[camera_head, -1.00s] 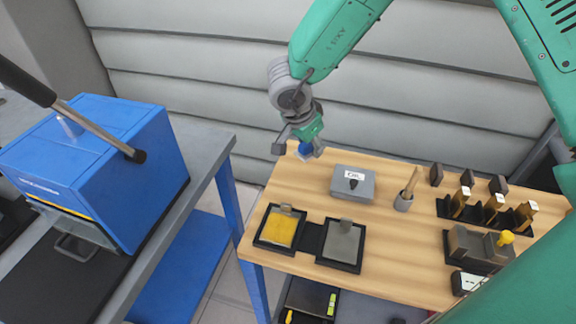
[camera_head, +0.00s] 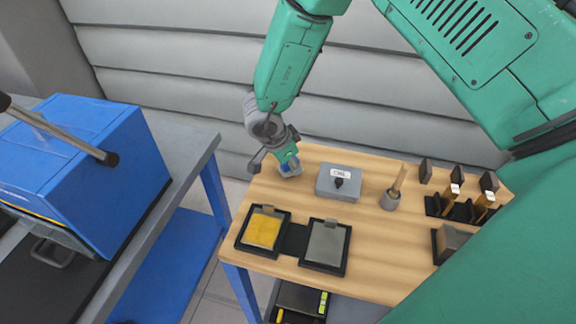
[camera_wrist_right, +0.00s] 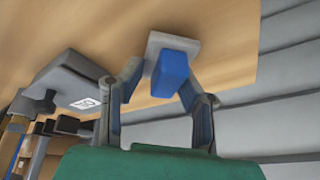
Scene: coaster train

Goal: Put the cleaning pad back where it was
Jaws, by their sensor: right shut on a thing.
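The cleaning pad (camera_head: 291,170) appears to be the pale square block with a blue handle at the table's back left corner. My right gripper (camera_head: 279,162) is over it, shut on the blue handle. In the right wrist view the fingers (camera_wrist_right: 160,86) stand on either side of the blue handle (camera_wrist_right: 172,76), with the pale pad base (camera_wrist_right: 166,44) against the wooden surface. I cannot tell if the base rests on the table or is just above it. My left gripper is not in view.
The wooden table (camera_head: 375,265) holds a grey lidded box (camera_head: 330,188) right of the pad, a cup with a stick (camera_head: 390,200), yellow (camera_head: 262,230) and grey (camera_head: 325,243) pads in black trays in front, and dark holders (camera_head: 458,207) at right. A blue machine (camera_head: 95,165) stands left.

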